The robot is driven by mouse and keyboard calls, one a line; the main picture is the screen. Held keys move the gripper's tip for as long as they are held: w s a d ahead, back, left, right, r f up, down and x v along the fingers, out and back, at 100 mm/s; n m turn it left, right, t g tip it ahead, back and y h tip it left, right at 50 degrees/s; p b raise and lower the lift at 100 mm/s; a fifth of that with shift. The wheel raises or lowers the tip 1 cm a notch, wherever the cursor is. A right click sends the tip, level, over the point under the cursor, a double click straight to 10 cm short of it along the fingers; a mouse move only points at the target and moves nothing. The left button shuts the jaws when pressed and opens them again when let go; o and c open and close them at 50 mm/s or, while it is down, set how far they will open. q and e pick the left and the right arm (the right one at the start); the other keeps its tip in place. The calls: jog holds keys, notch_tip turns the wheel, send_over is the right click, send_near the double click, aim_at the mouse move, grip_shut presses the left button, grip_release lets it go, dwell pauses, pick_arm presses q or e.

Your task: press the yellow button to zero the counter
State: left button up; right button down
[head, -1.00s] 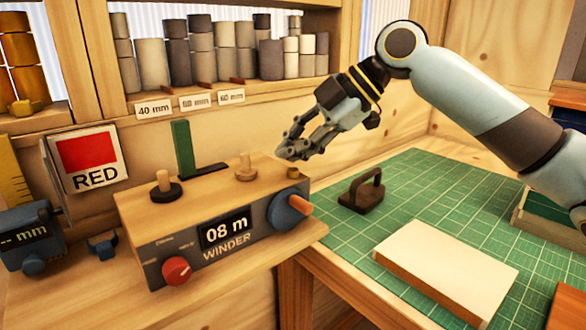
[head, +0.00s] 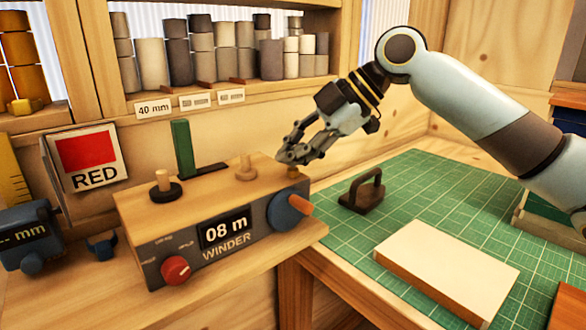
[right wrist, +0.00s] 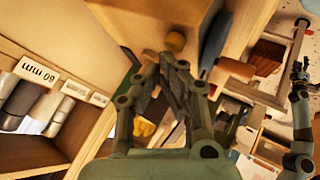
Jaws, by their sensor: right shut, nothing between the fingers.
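The winder (head: 150,225) is a wooden box with a grey front and a display (head: 226,229) reading 08 m. The small yellow button (head: 292,172) sits on its top near the right end, partly in shade below my right gripper (head: 284,157). The gripper is shut and empty, its fingertips just above the button; I cannot tell whether they touch. In the right wrist view the button (right wrist: 176,41) shows just beyond the closed fingertips (right wrist: 168,58), with a small gap in the picture.
A wooden peg (head: 245,168) stands left of the fingers, and a blue crank (head: 288,211) is on the winder's right end. A red knob (head: 176,270) is on the front. A dark handled block (head: 363,192) and a pale slab (head: 445,270) lie on the green mat (head: 420,190).

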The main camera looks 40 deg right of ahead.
aim_at(293, 171)
jog(key=shift+f+b, duration=0.3)
jog(key=shift+f, duration=0.2)
dwell(0.6)
jog(key=shift+r+p, duration=0.85)
jog(key=shift+r, duration=0.15)
notch_tip(293, 171, up, 5)
jog(key=p, duration=0.4)
jog(key=shift+f, duration=0.1)
dwell(0.5)
